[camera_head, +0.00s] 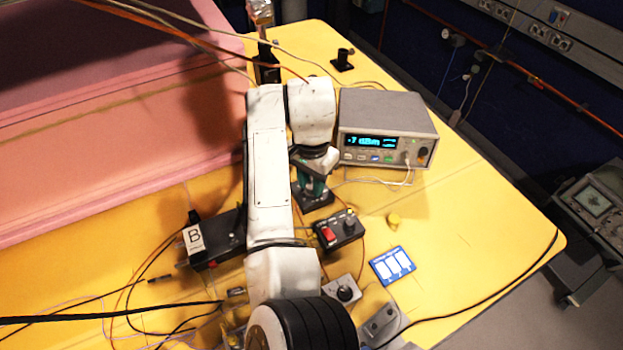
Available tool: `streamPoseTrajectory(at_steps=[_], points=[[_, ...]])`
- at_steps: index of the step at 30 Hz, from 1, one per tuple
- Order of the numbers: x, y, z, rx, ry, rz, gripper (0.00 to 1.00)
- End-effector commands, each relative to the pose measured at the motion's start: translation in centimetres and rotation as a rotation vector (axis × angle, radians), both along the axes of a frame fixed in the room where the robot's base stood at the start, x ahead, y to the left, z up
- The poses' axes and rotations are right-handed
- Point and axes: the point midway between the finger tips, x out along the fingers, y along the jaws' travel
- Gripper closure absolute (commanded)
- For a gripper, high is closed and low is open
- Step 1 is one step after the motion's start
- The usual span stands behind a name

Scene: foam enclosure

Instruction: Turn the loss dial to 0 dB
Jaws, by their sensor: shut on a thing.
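My gripper (313,187) points down at a small black block (319,200) on the yellow table, left of the meter. Its jaws are shut on what looks like the loss dial on that block. The dial is mostly hidden by the jaws and my wrist, so its marks and setting cannot be read. The grey meter (388,128) has a lit blue display (371,141) that seems to read about -7 dBm.
A black box marked B (221,238) and loose cables are at left. The table's right side is mostly clear.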

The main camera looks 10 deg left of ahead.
Motion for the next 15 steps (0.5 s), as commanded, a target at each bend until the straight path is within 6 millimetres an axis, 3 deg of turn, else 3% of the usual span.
streamPoseTrajectory(at_steps=[8,15], points=[[0.02,-0.03,0.26,-0.002,0.0,0.044,1.0],[0.05,-0.11,0.49,-0.003,-0.001,0.187,1.0]])
